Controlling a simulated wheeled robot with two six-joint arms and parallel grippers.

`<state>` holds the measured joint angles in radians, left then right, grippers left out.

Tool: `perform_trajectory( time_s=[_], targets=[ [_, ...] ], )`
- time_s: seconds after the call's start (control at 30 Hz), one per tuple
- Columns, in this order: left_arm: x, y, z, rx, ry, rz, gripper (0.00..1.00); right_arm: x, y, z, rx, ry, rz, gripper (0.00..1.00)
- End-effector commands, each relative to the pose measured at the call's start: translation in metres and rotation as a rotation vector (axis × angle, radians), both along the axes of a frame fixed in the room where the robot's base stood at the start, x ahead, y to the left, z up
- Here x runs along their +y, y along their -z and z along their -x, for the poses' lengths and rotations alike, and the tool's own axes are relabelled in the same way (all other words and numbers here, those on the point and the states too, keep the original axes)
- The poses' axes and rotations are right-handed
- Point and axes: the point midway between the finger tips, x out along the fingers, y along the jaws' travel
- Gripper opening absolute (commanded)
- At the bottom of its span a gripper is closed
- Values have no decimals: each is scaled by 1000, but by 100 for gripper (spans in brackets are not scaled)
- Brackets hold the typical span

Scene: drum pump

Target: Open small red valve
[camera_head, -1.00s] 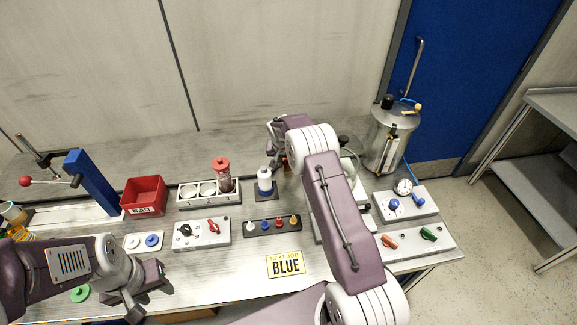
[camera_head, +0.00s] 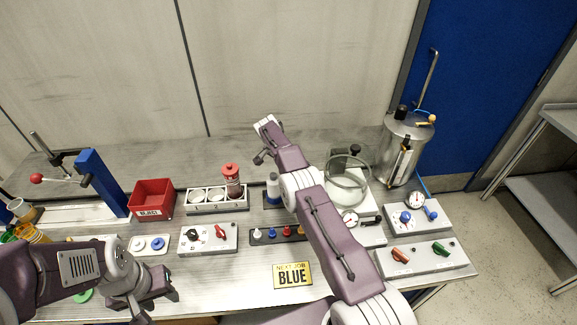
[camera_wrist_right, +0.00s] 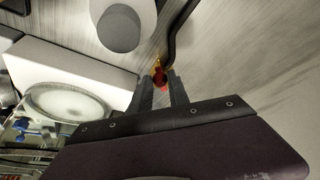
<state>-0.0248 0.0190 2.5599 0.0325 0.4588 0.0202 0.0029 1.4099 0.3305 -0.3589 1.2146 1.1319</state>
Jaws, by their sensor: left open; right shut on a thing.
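A small red handle (camera_head: 220,232) sits on a pale panel (camera_head: 192,242) beside a black knob. An orange-red handle (camera_head: 400,254) and a green one (camera_head: 440,248) sit on a panel at the right; I cannot tell which red handle is the small valve. My left gripper (camera_head: 160,304) is open and empty at the front left, in front of the pale panel. My right gripper (camera_wrist_right: 160,88) is shut on a small red and amber thing (camera_wrist_right: 159,74); its shape is mostly hidden. In the head view the right arm reaches to the back of the table, away from both red handles.
A glass vessel (camera_head: 350,182) and a metal drum (camera_head: 398,150) stand right of my right arm. A yellow "BLUE" card (camera_head: 292,275) lies in front.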

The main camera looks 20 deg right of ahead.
Motion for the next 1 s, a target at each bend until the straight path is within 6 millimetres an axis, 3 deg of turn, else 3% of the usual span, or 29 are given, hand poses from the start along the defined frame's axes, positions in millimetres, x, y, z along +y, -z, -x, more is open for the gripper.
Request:
perform_trajectory(
  time_s=[0.43,0.47,0.53,0.87,1.0],
  targets=[
    [0,-1,0,0,0,0,42,-1,0,0,0,8,1,0],
    [0,-1,0,0,0,0,42,-1,0,0,0,8,1,27],
    [0,-1,0,0,0,0,42,-1,0,1,0,8,1,43],
    [0,0,0,0,0,0,42,0,-1,0,0,7,0,43],
    [0,6,0,0,0,0,42,4,-10,2,-1,5,0,43]
  ],
)
